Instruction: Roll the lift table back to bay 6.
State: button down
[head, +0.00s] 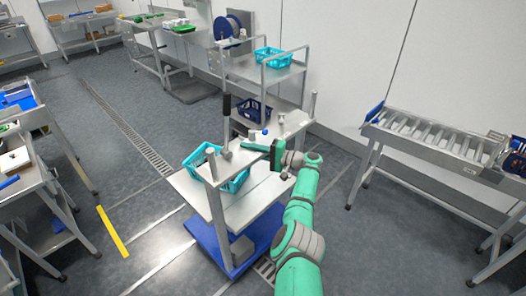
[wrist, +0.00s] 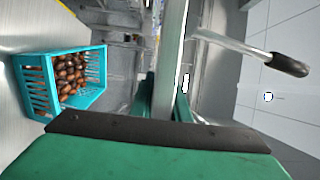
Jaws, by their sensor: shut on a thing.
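The lift table stands in the middle of the head view, with a blue base (head: 207,238), a pale platform (head: 258,205) and grey uprights carrying a bar. My gripper (head: 276,153) is at the bar's height and shut on this grey handle bar, which runs between the fingers in the wrist view (wrist: 172,60). A teal crate (head: 236,184) stands on the platform; the wrist view shows brown dates in the crate (wrist: 103,80). A lever with a black grip (head: 227,104) rises beside the bar; its grip also shows in the wrist view (wrist: 288,65). No bay number is readable.
A shelf cart (head: 290,72) with teal and dark blue crates stands close behind. A roller conveyor (head: 430,135) is at the right by the wall. Workbenches (head: 40,180) line the left. Grey floor with a drain (head: 125,130) and a yellow strip (head: 112,232) is clear left of the table.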

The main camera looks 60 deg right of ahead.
jog(key=shift+s+d+f, duration=0.15)
jog(key=c, duration=1.6)
grip_release()
jog(key=s, duration=0.3)
jog(key=s+d, duration=0.1)
jog(key=s, duration=0.6)
jog(key=shift+s+d, duration=0.3)
jog(key=shift+d, duration=0.05)
jog(key=shift+w, duration=0.15)
